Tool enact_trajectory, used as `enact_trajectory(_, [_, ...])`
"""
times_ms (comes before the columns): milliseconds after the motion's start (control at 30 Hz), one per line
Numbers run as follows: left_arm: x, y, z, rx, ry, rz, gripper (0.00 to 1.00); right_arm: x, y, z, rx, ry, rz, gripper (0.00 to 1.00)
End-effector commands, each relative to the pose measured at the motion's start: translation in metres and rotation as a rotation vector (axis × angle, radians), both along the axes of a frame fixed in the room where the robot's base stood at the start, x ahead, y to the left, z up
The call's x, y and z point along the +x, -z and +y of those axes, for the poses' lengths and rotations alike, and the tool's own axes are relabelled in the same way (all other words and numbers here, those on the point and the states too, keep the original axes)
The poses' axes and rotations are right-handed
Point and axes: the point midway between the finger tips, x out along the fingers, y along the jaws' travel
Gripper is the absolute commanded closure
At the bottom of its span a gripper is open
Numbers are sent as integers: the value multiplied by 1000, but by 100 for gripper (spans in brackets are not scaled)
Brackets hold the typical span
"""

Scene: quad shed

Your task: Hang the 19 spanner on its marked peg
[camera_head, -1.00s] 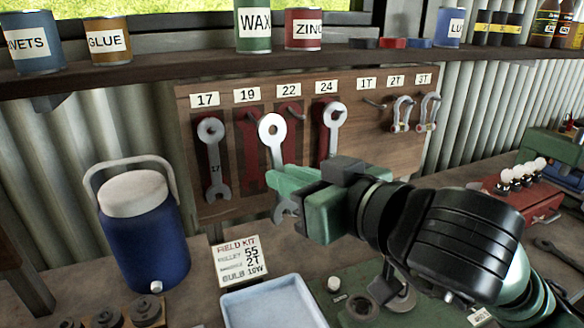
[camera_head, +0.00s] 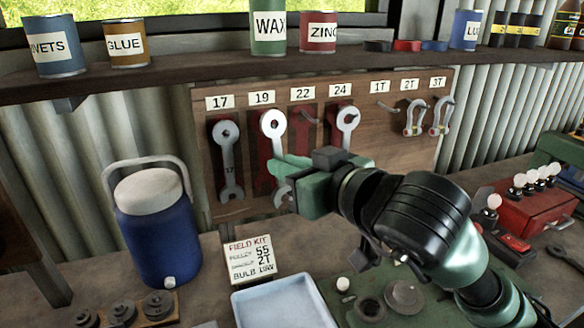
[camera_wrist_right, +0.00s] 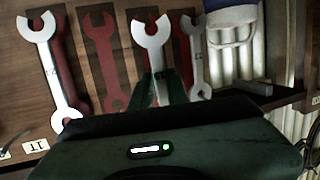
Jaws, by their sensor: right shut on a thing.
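My right gripper (camera_head: 283,168) is shut on the 19 spanner (camera_head: 273,126), a pale spanner held upright with its ring end up. The ring is just below the 19 label (camera_head: 262,98), in front of the red painted outline under it. I cannot tell whether the peg passes through the ring. The spanner's open end shows below the fingers. In the right wrist view, which is upside down, the spanner's open jaw (camera_wrist_right: 152,32) points up between the fingers (camera_wrist_right: 158,88). My left gripper is not in view.
The 17 spanner (camera_head: 227,165) hangs left and the 24 spanner (camera_head: 346,124) right; the 22 peg (camera_head: 311,118) is empty. Shackles (camera_head: 414,118) hang farther right. A shelf (camera_head: 200,78) with cans juts out above. A blue cooler (camera_head: 157,235) and a card (camera_head: 251,259) stand below.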

Motion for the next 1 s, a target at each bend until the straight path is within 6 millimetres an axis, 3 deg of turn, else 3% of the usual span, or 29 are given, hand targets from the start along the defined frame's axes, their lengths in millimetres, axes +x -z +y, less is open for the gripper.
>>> enact_trajectory(167, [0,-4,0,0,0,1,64,10,-1,4,3,0,-1,100])
enact_trajectory(433, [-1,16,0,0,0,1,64,21,9,6,0,1,-6,100])
enact_trajectory(1000, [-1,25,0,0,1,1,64,23,12,8,0,0,-2,100])
